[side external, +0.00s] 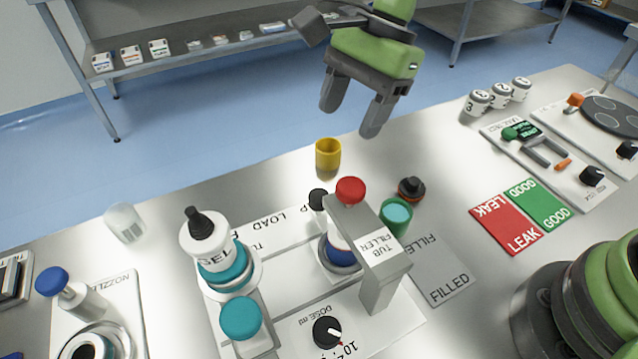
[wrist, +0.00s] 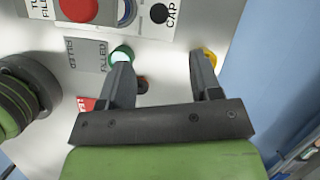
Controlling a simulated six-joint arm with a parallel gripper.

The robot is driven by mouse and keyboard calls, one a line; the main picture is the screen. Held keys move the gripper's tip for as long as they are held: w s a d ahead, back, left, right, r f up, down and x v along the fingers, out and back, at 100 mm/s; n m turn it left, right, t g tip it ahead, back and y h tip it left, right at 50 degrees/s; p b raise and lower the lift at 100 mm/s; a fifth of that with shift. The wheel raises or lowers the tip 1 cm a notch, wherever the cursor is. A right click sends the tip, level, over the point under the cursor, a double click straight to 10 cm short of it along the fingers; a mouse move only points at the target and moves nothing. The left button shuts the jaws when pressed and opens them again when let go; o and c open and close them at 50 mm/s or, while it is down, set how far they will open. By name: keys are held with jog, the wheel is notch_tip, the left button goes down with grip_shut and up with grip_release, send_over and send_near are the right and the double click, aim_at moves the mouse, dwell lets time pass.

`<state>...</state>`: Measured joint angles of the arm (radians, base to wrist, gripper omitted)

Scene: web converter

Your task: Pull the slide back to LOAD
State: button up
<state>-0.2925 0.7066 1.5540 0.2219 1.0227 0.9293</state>
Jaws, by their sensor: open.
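The TUB FILLER station (side external: 376,238) stands on a white labelled base plate with a red cap on top. A blue and white round part (side external: 341,250) sits under its head, partly hidden by the post. A black knob (side external: 318,199), which looks like the slide's handle, stands beside the head near the LOAD lettering; it also shows in the wrist view (wrist: 158,13). The slide's exact position is hard to tell. My gripper (side external: 350,118) is open and empty, above and behind the station, pointing down. In the wrist view its fingers (wrist: 160,60) touch nothing.
A yellow cup (side external: 327,155) stands behind the knob. A green cup with teal contents (side external: 396,215) is by the FILLED mat (side external: 446,285). A black and red knob (side external: 411,188) stands nearby. A tall SEALER unit (side external: 205,238) rises left of the filler.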

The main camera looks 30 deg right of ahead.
aim_at(318, 195)
jog(key=shift+m+g, duration=0.3)
jog(key=shift+m, duration=0.1)
jog(key=x, duration=1.3)
jog(key=shift+w+f, duration=0.15)
jog(key=shift+w, duration=0.15)
grip_shut()
jog(key=a, duration=0.7)
jog(key=shift+a, duration=0.3)
grip_release()
